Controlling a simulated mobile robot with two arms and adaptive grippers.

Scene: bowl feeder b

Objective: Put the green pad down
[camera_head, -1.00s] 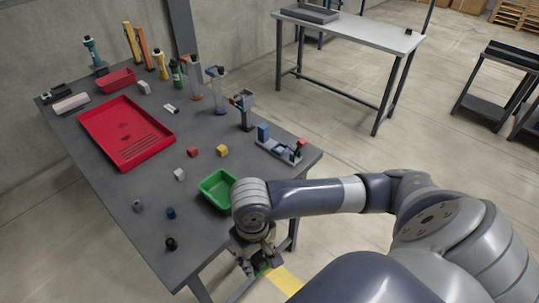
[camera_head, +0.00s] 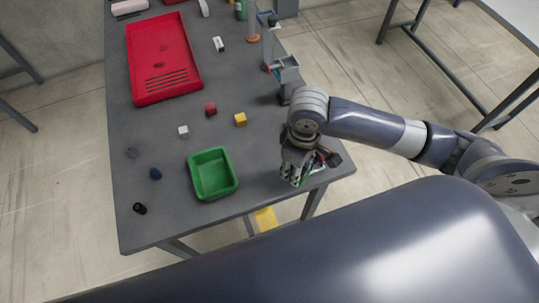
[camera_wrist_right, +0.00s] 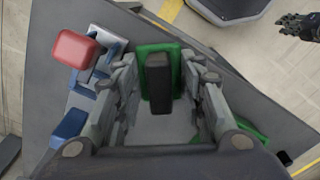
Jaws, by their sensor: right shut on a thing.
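My right gripper (camera_wrist_right: 160,105) is shut on the green pad (camera_wrist_right: 177,75). A dark upright block covers the middle of the pad in the right wrist view. In the head view my right gripper (camera_head: 296,178) points down over the front right corner of the table, right of the green tray (camera_head: 212,174). Only slivers of green show between its fingers there. I cannot tell whether the pad touches the tabletop. A dark gripper (camera_wrist_right: 300,25), seemingly my left one, shows at the top right of the right wrist view; its jaws are unclear.
A blue and grey fixture (camera_wrist_right: 100,60) with a red block (camera_wrist_right: 75,49) stands beside my right gripper. The grey table (camera_head: 255,160) also bears a red tray (camera_head: 185,92), a yellow cube (camera_head: 240,119), a red cube (camera_head: 210,109) and a white cube (camera_head: 183,131). Bare tabletop lies around the cubes.

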